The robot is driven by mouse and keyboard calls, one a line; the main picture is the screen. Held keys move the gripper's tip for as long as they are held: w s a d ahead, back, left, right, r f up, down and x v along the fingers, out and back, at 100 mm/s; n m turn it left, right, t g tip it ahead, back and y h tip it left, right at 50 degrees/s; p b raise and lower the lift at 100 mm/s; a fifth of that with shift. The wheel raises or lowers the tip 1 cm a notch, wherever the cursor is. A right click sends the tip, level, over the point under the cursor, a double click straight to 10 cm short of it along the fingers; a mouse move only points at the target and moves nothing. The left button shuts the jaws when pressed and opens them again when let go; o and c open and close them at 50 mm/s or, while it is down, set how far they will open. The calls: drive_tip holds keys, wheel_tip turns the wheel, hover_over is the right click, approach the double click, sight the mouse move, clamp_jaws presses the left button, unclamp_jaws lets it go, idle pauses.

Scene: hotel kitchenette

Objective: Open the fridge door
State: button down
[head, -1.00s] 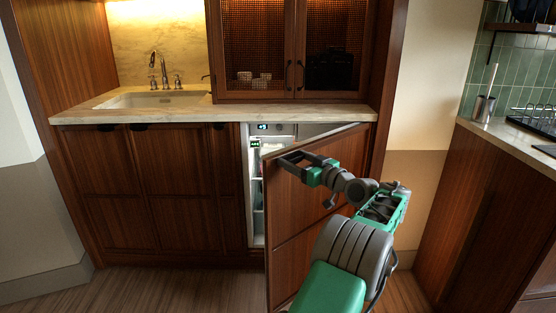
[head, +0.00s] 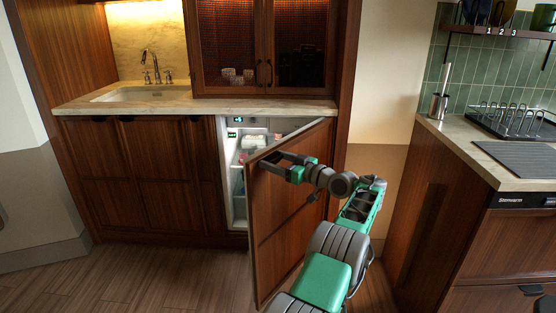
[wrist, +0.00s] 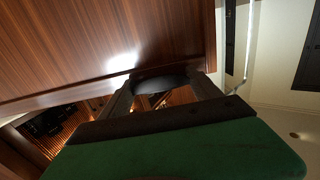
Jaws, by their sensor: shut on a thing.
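The fridge door (head: 285,215) is a dark wood panel, swung partly open from the cabinet front under the counter. Its free edge is on the left and stands out toward me. Behind it the fridge interior (head: 238,185) shows white and lit, with items on its shelves and a small display at the top. My gripper (head: 276,157) is at the upper left of the door's outer face, shut on the door handle (wrist: 160,82). The handle is dark and mostly hidden by the fingers in the head view. In the wrist view the wood panel fills the upper left.
A marble counter (head: 190,106) with a sink (head: 150,94) runs above the fridge, under a wall cabinet (head: 262,45). Another counter (head: 470,150) with a dish rack (head: 510,120) stands at the right. Wooden floor (head: 160,272) is clear at the front left.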

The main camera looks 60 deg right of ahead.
drive_tip(key=shift+r, duration=0.1)
drive_tip(key=shift+c, duration=1.8)
unclamp_jaws()
